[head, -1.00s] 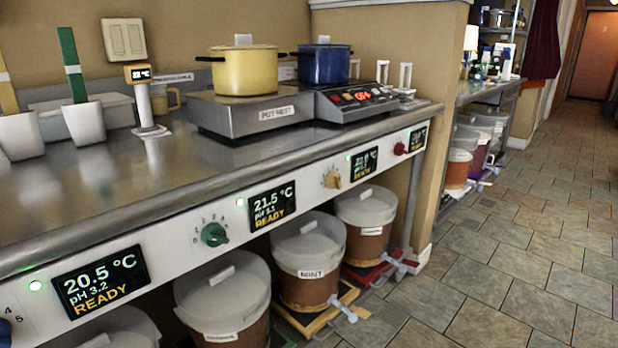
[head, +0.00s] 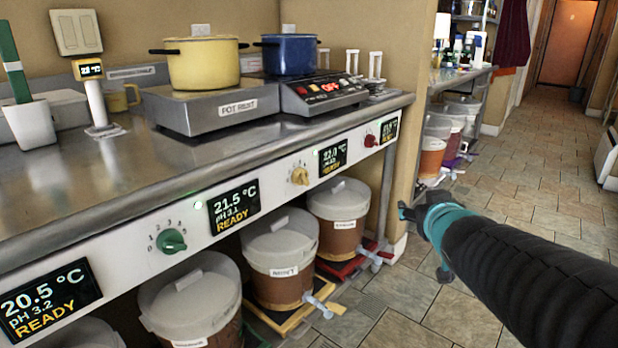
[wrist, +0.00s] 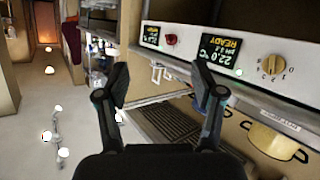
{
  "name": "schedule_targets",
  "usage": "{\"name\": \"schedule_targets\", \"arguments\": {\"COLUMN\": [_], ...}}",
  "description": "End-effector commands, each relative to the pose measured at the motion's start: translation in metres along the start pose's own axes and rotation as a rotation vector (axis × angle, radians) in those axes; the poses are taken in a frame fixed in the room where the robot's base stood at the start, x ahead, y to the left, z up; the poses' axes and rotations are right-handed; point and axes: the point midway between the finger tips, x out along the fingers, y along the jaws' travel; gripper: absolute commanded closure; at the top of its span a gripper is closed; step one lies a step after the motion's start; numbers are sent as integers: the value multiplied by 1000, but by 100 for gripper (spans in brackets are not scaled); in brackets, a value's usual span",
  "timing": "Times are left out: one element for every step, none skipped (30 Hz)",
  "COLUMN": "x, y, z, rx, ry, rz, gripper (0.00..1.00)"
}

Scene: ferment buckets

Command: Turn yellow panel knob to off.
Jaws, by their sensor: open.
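The yellow knob (head: 300,176) sits on the white front panel below the counter, between two dark displays. Which mark it points to is too small to tell. In the wrist view, which is upside down, the yellow knob (wrist: 277,62) shows at the upper right with number marks beside it. My gripper (wrist: 162,85) is open and empty, its two fingers spread, and apart from the panel. In the head view my arm reaches in from the right, with the gripper (head: 407,213) partly hidden, to the right of the yellow knob and lower in the picture.
A green knob (head: 171,241) and a red knob (head: 370,141) flank the yellow one. Lidded buckets (head: 279,260) with taps stand below the panel. A yellow pot (head: 203,63) and a blue pot (head: 290,55) stand on the counter. The tiled floor at right is open.

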Motion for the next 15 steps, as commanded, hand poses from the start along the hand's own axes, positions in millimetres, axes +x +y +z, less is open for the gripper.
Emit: {"name": "schedule_targets", "arguments": {"x": [16,23,32,38,44,50,54,57,60,62,63,63,62,62,60], "y": [-5,-10,-17,-23,-30,-39,-46,-54,-63,-70,-77,-85,-90,-95,-101], "z": [-10,-17,-25,-30,-34,-38,-41,-42,-43,-43,-42,-41,-40,-38,-35], "rx": [-13,-20,-29,-35,-40,-44,-45,-45,-43,-40,-36,-30,-24,-18,-11], "ry": [54,90,135,167,195,231,255,277,303,319,331,346,355,361,368], "rz": [-43,-75,-122,-161,-204,-263,-310,-359,-427,-477,-525,-589,-635,-677,-729], "gripper": [32,32,32,32,32,32,32,32,32,32,32,32,32,32,32]}}
